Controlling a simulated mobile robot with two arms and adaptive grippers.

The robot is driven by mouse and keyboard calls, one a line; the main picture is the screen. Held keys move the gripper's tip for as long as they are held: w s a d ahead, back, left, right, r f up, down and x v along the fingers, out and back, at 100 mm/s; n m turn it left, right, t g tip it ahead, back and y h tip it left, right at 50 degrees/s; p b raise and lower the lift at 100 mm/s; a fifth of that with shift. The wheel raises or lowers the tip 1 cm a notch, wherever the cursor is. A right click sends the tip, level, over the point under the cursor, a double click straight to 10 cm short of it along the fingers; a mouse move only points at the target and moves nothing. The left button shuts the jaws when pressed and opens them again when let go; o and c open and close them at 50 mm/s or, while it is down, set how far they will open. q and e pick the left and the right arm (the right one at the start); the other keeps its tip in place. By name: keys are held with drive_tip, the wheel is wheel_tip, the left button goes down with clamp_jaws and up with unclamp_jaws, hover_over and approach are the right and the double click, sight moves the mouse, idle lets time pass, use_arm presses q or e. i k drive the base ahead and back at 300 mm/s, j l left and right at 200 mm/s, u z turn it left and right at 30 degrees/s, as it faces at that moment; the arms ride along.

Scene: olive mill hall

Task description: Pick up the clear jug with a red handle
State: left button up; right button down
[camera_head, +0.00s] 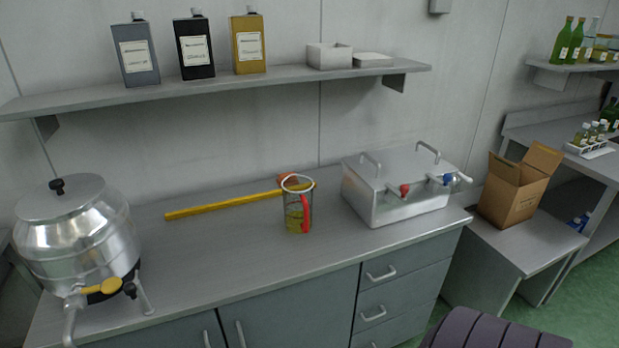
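The clear jug (293,212) stands upright on the grey counter (230,258), near its middle. It has a white rim and holds some yellow-green liquid. Its red handle (306,212) is on the right side, facing the front right. A yellow stick (215,206) lies on the counter behind the jug, and its right end passes behind the jug's rim. Neither of my grippers is in the head view.
A steel tank with a tap (80,235) stands at the counter's left end. A shelf (200,87) with bottles hangs above. A cardboard box (512,190) is further right. The counter in front of the jug is clear.

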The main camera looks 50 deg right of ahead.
sight(300, 211)
drive_tip(key=z, duration=1.45)
